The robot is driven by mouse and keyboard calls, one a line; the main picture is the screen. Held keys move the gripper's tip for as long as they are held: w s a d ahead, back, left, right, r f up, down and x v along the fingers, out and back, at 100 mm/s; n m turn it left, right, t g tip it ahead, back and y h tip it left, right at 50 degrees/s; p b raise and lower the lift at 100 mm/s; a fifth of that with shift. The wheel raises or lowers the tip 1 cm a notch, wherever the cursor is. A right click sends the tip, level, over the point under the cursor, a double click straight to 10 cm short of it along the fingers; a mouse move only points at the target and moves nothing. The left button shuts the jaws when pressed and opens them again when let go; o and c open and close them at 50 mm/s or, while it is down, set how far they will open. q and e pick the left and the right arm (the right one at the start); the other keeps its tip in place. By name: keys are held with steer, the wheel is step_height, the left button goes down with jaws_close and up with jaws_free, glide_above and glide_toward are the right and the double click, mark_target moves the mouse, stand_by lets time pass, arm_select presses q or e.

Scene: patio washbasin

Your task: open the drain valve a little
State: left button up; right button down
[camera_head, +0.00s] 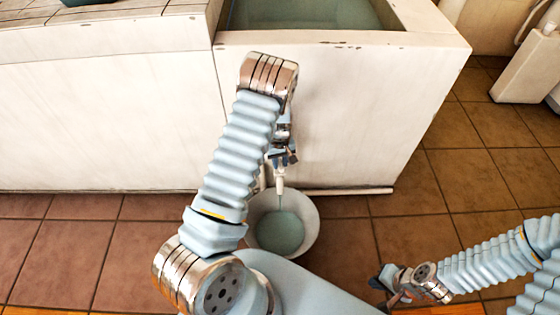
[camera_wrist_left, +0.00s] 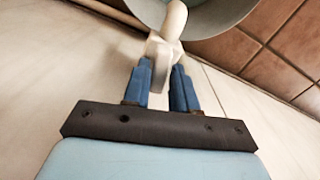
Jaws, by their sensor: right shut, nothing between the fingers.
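The drain valve (camera_wrist_left: 163,68) is a pale grey fitting with a small tab, seen at the top middle of the left wrist view. My left gripper (camera_wrist_left: 163,80) has its blue fingers on either side of the tab, very close to it. Whether they press on it cannot be told. In the head view my left gripper (camera_head: 283,157) is low at the basin's front wall, with the pale spout (camera_head: 280,181) just below. A thin line runs from the spout towards the bucket (camera_head: 309,239), which holds greenish water. My right gripper (camera_head: 388,288) is shut and empty above the floor at lower right.
The white washbasin (camera_head: 330,110) holds greenish water (camera_head: 300,14) at the top. A low pale pipe (camera_head: 350,191) runs along the wall's foot. The brown tiled floor (camera_head: 420,220) is clear right of the bucket. A pale block (camera_head: 525,70) stands at the far right.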

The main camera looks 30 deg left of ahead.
mark_target(280, 163)
arm_select(q)
steer(key=shift+o, duration=1.3)
step_height(280, 163, up, 14)
steer(key=shift+p, duration=0.45)
steer(key=shift+f, duration=0.1)
